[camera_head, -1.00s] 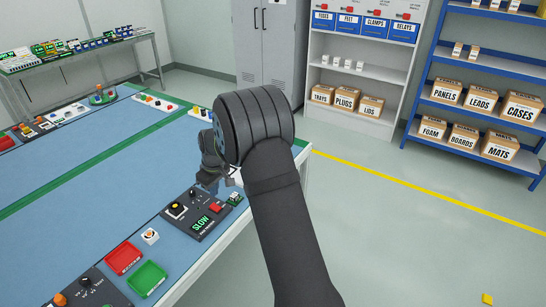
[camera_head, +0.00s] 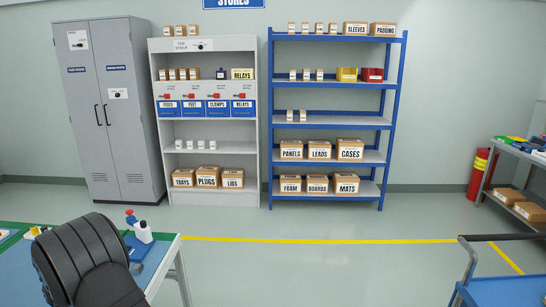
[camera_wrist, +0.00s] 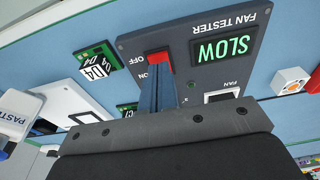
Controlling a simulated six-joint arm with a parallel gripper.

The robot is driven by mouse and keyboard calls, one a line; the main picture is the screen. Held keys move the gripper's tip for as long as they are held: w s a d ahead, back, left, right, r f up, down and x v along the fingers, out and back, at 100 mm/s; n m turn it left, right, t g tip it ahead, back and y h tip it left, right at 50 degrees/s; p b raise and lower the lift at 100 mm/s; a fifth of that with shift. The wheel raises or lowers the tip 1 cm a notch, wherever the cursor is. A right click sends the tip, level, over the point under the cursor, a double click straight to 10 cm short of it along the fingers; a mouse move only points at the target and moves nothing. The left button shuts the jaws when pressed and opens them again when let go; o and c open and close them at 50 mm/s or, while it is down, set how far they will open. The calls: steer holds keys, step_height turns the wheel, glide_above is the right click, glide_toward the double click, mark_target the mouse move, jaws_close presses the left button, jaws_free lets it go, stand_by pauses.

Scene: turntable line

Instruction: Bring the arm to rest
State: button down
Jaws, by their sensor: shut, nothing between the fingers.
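My gripper (camera_wrist: 160,82) shows in the wrist view with its narrow blue fingers shut and empty. The fingertips are at the red switch (camera_wrist: 158,61) of the dark fan tester (camera_wrist: 205,60), in line with it; I cannot tell whether they touch. The switch is marked ON and OFF. The tester's display (camera_wrist: 224,47) reads SLOW in green. In the head view my dark arm (camera_head: 85,262) fills the lower left corner, over the blue-topped bench (camera_head: 150,268); the gripper is hidden there.
Beside the tester lie green boards (camera_wrist: 97,63) and a white container (camera_wrist: 68,95) marked PASTE.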

step_height(320, 180, up, 6)
steer(key=shift+r, duration=0.1)
step_height(320, 180, down, 7)
steer(key=shift+r, duration=0.15)
step_height(320, 180, up, 9)
steer(key=f, duration=0.1)
steer(key=a+f, duration=0.1)
steer(key=f, duration=0.1)
steer(key=a+f, duration=0.1)
steer(key=f, duration=0.1)
steer(key=shift+f, duration=0.15)
steer(key=shift+n, duration=0.3)
steer(key=shift+w+a+r, duration=0.1)
steer(key=shift+a+r, duration=0.2)
steer(key=shift+r, duration=0.45)
steer(key=shift+s+a+r, duration=0.1)
steer(key=shift+a+r, duration=0.25)
steer(key=shift+r, duration=0.35)
steer(key=shift+w+a+r, duration=0.1)
steer(key=shift+a+r, duration=0.2)
steer(key=shift+r, duration=0.45)
